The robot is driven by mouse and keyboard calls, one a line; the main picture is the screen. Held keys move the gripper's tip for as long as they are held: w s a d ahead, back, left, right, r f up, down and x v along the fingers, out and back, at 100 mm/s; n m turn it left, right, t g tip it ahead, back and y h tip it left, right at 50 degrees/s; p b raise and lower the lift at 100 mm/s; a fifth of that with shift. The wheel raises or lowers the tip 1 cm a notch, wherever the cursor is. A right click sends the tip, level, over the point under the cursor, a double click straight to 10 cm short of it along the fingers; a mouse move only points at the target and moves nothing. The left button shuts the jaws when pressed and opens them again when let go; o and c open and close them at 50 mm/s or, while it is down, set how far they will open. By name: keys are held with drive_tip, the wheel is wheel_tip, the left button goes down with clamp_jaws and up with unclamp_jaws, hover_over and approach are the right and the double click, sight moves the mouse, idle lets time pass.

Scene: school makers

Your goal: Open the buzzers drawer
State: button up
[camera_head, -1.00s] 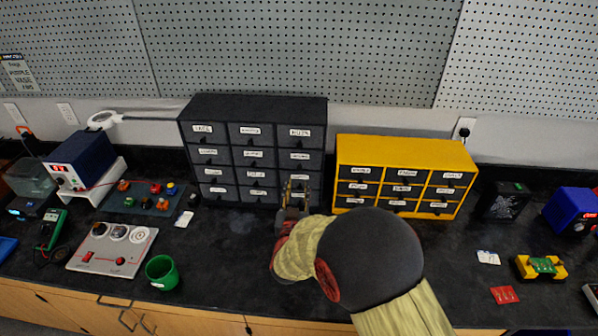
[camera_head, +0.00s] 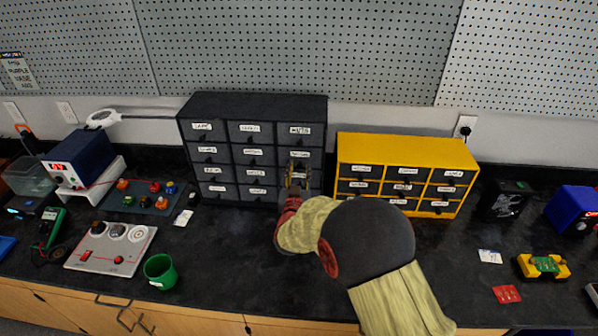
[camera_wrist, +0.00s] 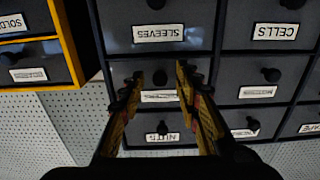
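The dark drawer cabinet (camera_head: 254,168) stands at the back of the counter with its drawers shut. My gripper (camera_head: 298,178) is in front of its right column. In the wrist view, where labels appear upside down, my open gripper (camera_wrist: 159,86) has one finger on each side of a round black knob (camera_wrist: 160,77), with gaps between. That drawer's label (camera_wrist: 160,97) is too unclear to read. The neighbouring drawers read SLEEVES (camera_wrist: 158,34) and NUTS (camera_wrist: 163,137). I cannot make out a buzzers label in either view.
A yellow cabinet (camera_head: 467,158) with dark drawers stands close on the right. A green cup (camera_head: 160,271) and a grey control panel (camera_head: 108,247) are at the front left. The counter in front of the dark cabinet is mostly clear.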

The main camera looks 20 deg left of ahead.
drive_tip(key=shift+c, duration=1.2)
clamp_jaws()
